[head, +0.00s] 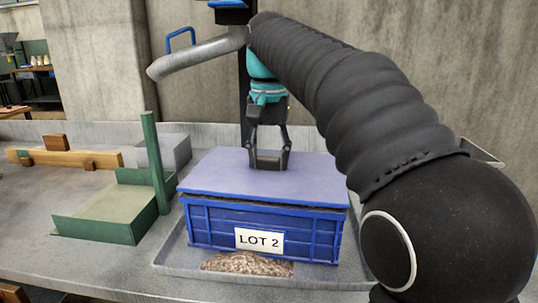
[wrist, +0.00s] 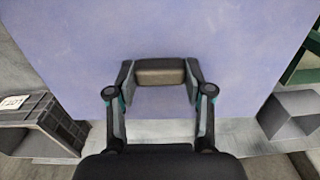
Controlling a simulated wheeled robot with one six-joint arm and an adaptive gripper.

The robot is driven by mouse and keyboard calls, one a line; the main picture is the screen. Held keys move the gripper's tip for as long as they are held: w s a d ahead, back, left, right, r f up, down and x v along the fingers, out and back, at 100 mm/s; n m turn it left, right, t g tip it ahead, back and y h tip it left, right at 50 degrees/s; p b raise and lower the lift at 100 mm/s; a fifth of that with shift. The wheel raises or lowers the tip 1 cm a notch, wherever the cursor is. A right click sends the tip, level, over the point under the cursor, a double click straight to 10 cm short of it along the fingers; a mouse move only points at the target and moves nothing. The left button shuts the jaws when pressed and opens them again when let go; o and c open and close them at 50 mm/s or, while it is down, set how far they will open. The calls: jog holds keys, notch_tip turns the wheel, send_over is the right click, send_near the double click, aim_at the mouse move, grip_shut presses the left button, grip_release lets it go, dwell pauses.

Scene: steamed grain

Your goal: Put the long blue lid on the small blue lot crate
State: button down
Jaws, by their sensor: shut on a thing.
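The small blue lot crate (head: 290,240), with a white "LOT 2" label, stands in the grey tray. The long blue lid (head: 225,171) lies flat over its top. A thin dark line shows between lid and crate rim, so I cannot tell whether the lid rests fully on it. My gripper (head: 269,164) points down and is shut on the lid's handle (wrist: 160,71), near the lid's middle. In the wrist view the lid (wrist: 75,45) fills most of the picture and hides the crate's inside.
Grain (head: 248,264) lies in the grey tray (head: 325,280) in front of the crate. A green metal stand (head: 100,228) with an upright post and a grey block (head: 172,152) are at left. A wooden bar (head: 70,158) lies farther left. A dark labelled crate (wrist: 38,125) shows in the wrist view.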

jog(key=shift+f+b, duration=0.3)
jog(key=shift+f, duration=0.35)
dwell(0.8)
jog(key=shift+c, duration=1.8)
grip_release()
